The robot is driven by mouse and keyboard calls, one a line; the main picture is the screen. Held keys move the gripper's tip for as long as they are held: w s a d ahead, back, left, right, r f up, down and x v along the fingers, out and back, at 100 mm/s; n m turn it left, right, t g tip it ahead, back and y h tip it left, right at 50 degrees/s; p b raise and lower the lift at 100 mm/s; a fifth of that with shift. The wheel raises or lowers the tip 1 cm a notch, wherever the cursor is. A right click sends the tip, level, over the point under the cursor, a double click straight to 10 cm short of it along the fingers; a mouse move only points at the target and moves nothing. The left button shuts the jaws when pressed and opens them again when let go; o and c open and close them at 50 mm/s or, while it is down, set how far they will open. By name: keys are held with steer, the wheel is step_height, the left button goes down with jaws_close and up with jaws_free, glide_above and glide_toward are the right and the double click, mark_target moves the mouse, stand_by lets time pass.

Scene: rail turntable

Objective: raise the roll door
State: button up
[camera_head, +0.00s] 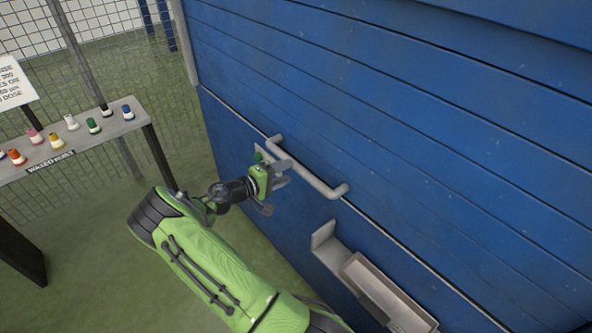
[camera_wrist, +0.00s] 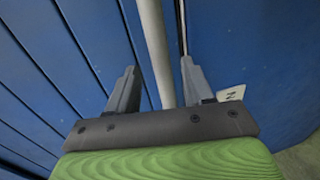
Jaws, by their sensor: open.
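The roll door (camera_head: 400,110) is a blue slatted panel that fills the right of the head view; it also shows in the wrist view (camera_wrist: 70,60). A light grey bar handle (camera_head: 318,182) is fixed near its bottom edge. My gripper (camera_head: 284,172) is at the left part of the handle. In the wrist view the handle (camera_wrist: 155,50) runs between the two open fingers of my gripper (camera_wrist: 158,90), with gaps visible on both sides. I cannot tell how deep the bar sits between the fingers.
A grey tray-like holder (camera_head: 370,285) sticks out from the blue wall below the door, right of my arm. A shelf (camera_head: 90,138) with several coloured bottles stands at the left, before a wire fence (camera_head: 100,20). Green floor (camera_head: 110,220) lies clear between.

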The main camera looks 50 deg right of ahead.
mark_target(294, 169)
steer(key=x, duration=0.5)
steer(key=shift+s+d+f+b, duration=0.1)
steer(key=shift+d+f+b, duration=0.05)
steer(key=shift+d+b, duration=0.2)
jaws_close()
